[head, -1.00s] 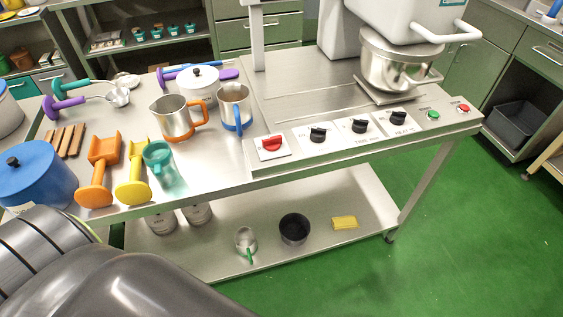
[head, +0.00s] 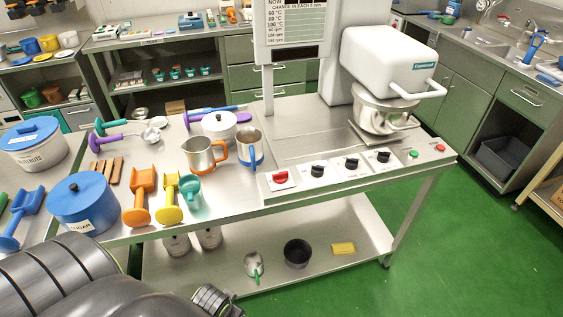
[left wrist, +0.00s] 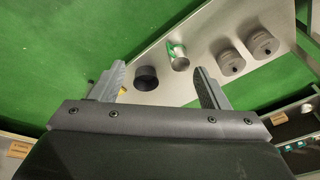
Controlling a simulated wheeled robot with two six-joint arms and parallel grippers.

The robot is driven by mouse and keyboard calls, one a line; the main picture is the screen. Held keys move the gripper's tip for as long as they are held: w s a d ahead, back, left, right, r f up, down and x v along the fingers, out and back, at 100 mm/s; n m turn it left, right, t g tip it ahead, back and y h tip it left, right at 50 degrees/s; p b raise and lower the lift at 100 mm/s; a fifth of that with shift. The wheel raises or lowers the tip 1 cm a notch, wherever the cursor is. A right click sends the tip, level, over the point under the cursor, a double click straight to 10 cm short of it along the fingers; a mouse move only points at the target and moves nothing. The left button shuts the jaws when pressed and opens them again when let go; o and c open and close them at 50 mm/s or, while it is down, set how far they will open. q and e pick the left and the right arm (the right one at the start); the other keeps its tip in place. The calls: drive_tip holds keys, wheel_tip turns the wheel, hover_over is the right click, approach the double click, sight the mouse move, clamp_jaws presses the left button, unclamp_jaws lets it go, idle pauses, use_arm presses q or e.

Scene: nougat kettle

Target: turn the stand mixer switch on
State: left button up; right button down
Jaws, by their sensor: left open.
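The white stand mixer (head: 390,62) stands at the right end of the steel bench in the head view, over a steel bowl (head: 382,112). On the bench's front panel are a red rotary switch (head: 281,177), black knobs (head: 318,170), a green button (head: 414,154) and a red button (head: 440,148). Which one is the mixer switch cannot be read. My left gripper (left wrist: 158,82) is open and empty in the left wrist view, above the lower shelf and green floor, away from the panel. In the head view my left arm fills the lower left. My right gripper is not in view.
Left of the panel stand steel mugs (head: 203,157), orange and yellow scoops (head: 140,195), a teal cup (head: 191,192) and a blue-lidded pot (head: 82,205). The lower shelf (head: 215,270) holds a black pot (head: 298,253) and a yellow sponge (head: 343,248). Green floor is clear in front.

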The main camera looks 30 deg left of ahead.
use_arm(q)
drive_tip(key=w+r+p, duration=0.2)
drive_tip(key=w+r, duration=0.1)
drive_tip(key=r, duration=0.5)
drive_tip(key=w+r+p, duration=0.2)
drive_tip(key=w+r, duration=0.1)
drive_tip(key=r, duration=0.4)
wheel_tip(320, 180, up, 23)
drive_tip(key=n+g+h+p, duration=0.1)
drive_tip(key=n+g+h, duration=0.15)
drive_tip(key=n, duration=0.65)
hover_over(280, 173)
drive_tip(key=shift+y, duration=0.45)
wheel_tip(280, 173, down, 17)
drive_tip(key=shift+w+f+b, duration=0.1)
drive_tip(key=shift+b, duration=1.15)
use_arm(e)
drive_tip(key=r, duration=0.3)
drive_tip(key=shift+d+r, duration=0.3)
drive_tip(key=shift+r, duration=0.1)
use_arm(q)
drive_tip(key=shift+c, duration=0.4)
drive_tip(key=c, duration=0.9)
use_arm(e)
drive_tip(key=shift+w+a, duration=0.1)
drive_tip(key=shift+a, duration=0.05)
